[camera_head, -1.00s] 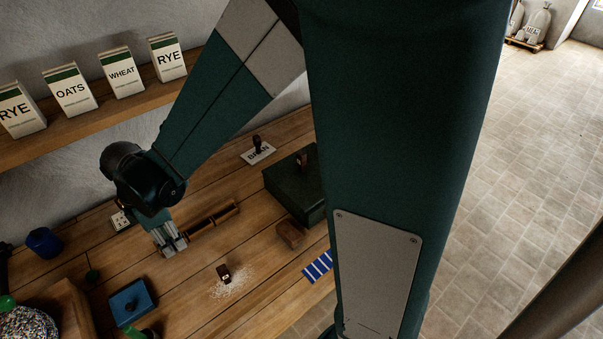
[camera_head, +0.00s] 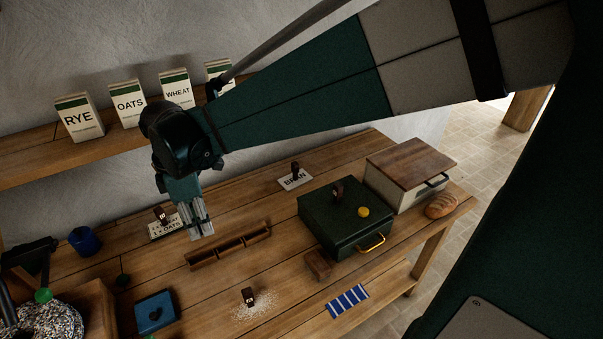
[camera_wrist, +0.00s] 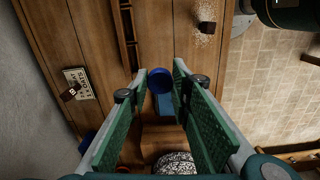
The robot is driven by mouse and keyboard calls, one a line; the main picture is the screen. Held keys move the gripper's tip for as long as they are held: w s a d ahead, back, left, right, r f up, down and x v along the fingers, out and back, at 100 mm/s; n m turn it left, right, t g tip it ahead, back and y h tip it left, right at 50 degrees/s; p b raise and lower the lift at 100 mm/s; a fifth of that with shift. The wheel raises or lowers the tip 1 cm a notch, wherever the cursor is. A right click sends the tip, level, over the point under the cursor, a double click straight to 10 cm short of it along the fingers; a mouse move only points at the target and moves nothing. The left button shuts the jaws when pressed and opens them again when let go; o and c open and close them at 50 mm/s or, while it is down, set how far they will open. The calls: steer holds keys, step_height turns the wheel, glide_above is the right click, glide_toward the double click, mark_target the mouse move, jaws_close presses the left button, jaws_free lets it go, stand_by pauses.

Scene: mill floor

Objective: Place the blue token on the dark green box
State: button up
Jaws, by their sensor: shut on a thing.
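A round blue token (camera_wrist: 160,80) sits between the fingertips of my gripper (camera_wrist: 160,76) in the wrist view. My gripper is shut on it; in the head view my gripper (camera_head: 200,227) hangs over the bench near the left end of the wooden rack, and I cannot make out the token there. The dark green box (camera_head: 345,236) stands to the right of my gripper, lid closed, with a yellow handle at its front. A yellow token (camera_head: 363,211) and a dark brown stamp (camera_head: 337,190) are on its lid.
A compartmented wooden rack (camera_head: 228,247) lies between my gripper and the dark green box. A brown block (camera_head: 318,264) sits before the box; a pale bin with wooden lid (camera_head: 410,168) and bread (camera_head: 441,205) stand right. A blue box (camera_head: 155,311) is front left.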

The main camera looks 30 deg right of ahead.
steer(key=w+d+m+p, duration=0.1)
steer(key=w+d+m, duration=0.1)
steer(key=d, duration=0.5)
steer(key=w+d+m+p, duration=0.1)
steer(key=w+d+m, duration=0.15)
steer(key=d, duration=0.45)
steer(key=m+p, duration=0.7)
steer(key=m, duration=0.8)
glide_above(376, 208)
steer(key=shift+d+f, duration=0.1)
steer(key=shift+f, duration=2.4)
steer(key=shift+f, duration=0.1)
steer(key=shift+f, duration=2.85)
